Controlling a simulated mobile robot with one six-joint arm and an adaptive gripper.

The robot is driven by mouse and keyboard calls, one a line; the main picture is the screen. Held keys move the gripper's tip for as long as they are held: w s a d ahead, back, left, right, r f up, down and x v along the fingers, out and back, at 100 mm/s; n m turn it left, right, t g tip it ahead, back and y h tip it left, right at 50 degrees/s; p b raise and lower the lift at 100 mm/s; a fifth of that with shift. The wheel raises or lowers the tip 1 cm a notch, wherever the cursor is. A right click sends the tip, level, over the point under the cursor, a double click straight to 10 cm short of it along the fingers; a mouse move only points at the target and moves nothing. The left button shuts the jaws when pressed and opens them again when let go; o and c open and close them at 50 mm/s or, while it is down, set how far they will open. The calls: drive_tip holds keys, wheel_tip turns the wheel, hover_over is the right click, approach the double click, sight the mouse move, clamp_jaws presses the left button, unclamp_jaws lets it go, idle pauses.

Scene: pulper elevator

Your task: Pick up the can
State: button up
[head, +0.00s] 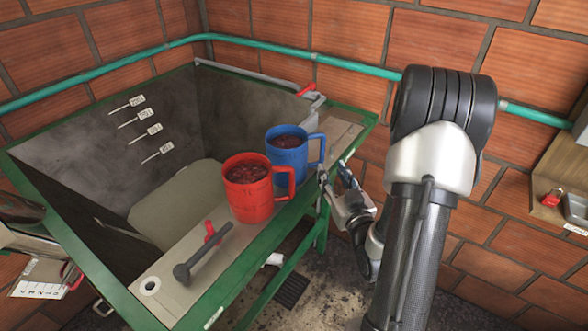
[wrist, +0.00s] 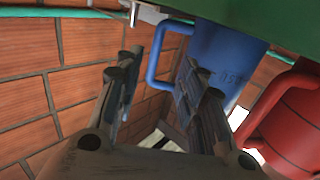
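Two cup-shaped cans with side handles stand on the light ledge of the green-framed bin. The blue can (head: 287,154) is behind, and the red can (head: 247,193) is nearer me. Both hold a dark red filling. My gripper (head: 336,182) is low to the right of the blue can, beside the ledge edge. In the wrist view the blue can (wrist: 222,58) and its handle lie beyond my open gripper (wrist: 158,72). The handle appears between the fingers in the picture, but I cannot tell whether they touch it. The red can (wrist: 290,125) shows at the right.
A dark hammer-like tool (head: 202,255) lies on the ledge. The bin's green frame (head: 255,262) runs beside my arm. A teal pipe (head: 260,45) crosses the brick wall behind.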

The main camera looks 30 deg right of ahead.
sight(323, 154)
drive_tip(key=x, duration=0.3)
drive_tip(key=b+x, duration=0.1)
drive_tip(key=x, duration=0.2)
drive_tip(key=b+x, duration=0.1)
drive_tip(key=x, duration=0.3)
drive_tip(key=shift+d+f, duration=0.2)
drive_tip(key=shift+d, duration=0.1)
drive_tip(key=shift+c, duration=0.2)
clamp_jaws()
drive_tip(key=shift+r, duration=0.15)
idle(0.4)
